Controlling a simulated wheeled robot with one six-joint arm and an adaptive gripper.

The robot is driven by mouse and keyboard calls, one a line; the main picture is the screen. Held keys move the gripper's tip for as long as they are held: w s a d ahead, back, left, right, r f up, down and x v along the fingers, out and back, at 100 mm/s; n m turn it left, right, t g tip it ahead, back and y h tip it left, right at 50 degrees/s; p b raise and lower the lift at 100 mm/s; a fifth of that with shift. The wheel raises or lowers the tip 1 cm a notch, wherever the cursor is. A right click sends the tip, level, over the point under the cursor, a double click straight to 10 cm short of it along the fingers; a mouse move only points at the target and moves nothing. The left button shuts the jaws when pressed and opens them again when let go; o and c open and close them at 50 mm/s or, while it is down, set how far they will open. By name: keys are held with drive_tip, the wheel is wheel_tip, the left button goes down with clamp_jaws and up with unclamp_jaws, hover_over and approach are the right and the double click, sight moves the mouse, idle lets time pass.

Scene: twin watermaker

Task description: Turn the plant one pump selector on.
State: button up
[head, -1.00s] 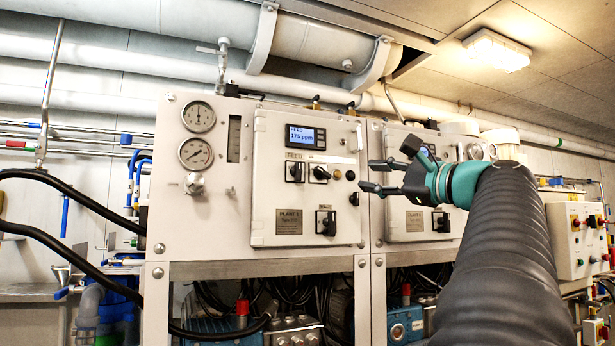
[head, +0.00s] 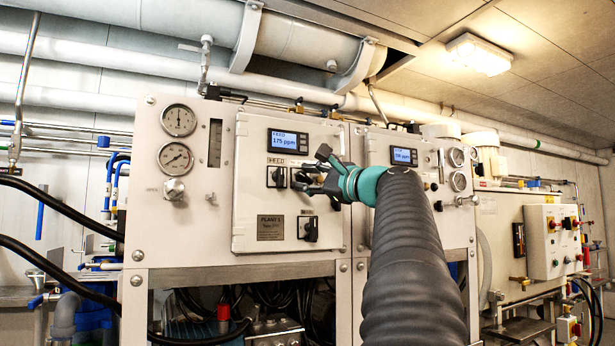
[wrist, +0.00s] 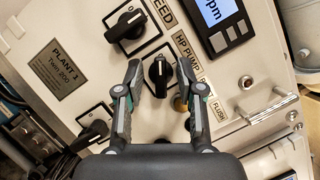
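The plant one panel (head: 250,200) carries a FEED selector (head: 276,176) and a lower black selector (head: 308,229). The black HP PUMP selector (wrist: 158,75) shows in the wrist view, its handle upright in that picture, at a different angle from the FEED handle (wrist: 127,24). My gripper (wrist: 158,66) is open, one finger on each side of the HP PUMP handle, with visible gaps. How deep the fingertips reach around it cannot be told. In the head view, my gripper (head: 308,170) hides most of this selector.
A lit display (head: 289,141) sits above the selectors. A brass button (wrist: 181,103) lies close beside my right finger in the wrist view. The lower selector (wrist: 91,132) is left of my left finger. A second plant panel stands to the right.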

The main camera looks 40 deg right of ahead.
clamp_jaws()
drive_tip(key=shift+m, duration=0.4)
drive_tip(key=m+t+h, duration=0.1)
drive_tip(key=m, duration=0.2)
drive_tip(key=m+t+h, duration=0.1)
drive_tip(key=m+h, duration=0.1)
drive_tip(key=m, duration=0.2)
drive_tip(key=shift+a, duration=0.15)
drive_tip(key=m+h, duration=0.2)
drive_tip(key=m, duration=0.2)
drive_tip(key=m+h+p, duration=0.1)
drive_tip(key=m+h, duration=0.1)
drive_tip(key=m, duration=0.2)
drive_tip(key=shift+m+h, duration=0.3)
drive_tip(key=shift+m, duration=0.1)
unclamp_jaws()
